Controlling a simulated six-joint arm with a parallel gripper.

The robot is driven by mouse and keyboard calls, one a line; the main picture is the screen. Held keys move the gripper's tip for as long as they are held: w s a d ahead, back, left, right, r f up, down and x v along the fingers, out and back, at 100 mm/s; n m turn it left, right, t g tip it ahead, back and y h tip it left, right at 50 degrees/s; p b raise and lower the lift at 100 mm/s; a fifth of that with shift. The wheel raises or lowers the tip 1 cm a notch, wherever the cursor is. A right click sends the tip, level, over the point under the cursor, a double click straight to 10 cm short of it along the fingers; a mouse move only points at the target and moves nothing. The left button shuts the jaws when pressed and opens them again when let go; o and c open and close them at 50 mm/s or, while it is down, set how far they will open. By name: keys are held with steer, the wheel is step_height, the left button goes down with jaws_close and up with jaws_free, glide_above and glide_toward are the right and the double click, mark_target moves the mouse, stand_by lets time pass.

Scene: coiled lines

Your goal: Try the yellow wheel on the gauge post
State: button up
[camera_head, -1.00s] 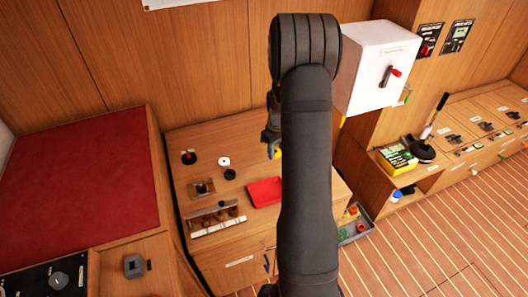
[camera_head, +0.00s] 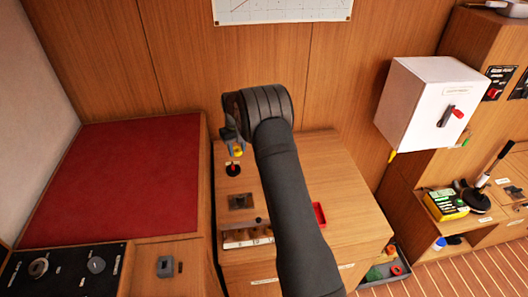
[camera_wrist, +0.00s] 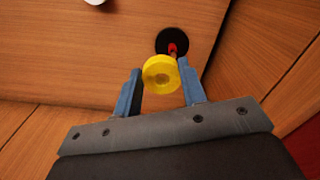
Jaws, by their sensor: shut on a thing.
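My gripper (camera_wrist: 160,80) is shut on the yellow wheel (camera_wrist: 158,73), holding it by its sides between blue fingers. In the head view the wheel (camera_head: 238,153) shows just above and slightly right of the gauge post (camera_head: 233,168), a red post on a round black base. In the wrist view the red post (camera_wrist: 173,50) and black base (camera_wrist: 171,41) appear just beyond the wheel, which partly overlaps the post. The wheel looks apart from the base; whether it touches the post tip I cannot tell.
A red tray (camera_head: 319,214) is partly behind my arm. A white object (camera_wrist: 95,2) is at the wrist view's top edge. A white cabinet (camera_head: 425,105) hangs at right.

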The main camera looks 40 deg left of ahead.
steer(key=shift+s+a+f, duration=0.15)
steer(key=shift+s+a, duration=0.5)
steer(key=shift+a, duration=0.3)
steer(key=shift+f, duration=2.15)
steer(key=shift+f, duration=0.15)
steer(key=shift+f, duration=1.1)
steer(key=shift+f, duration=0.15)
steer(key=o, duration=1)
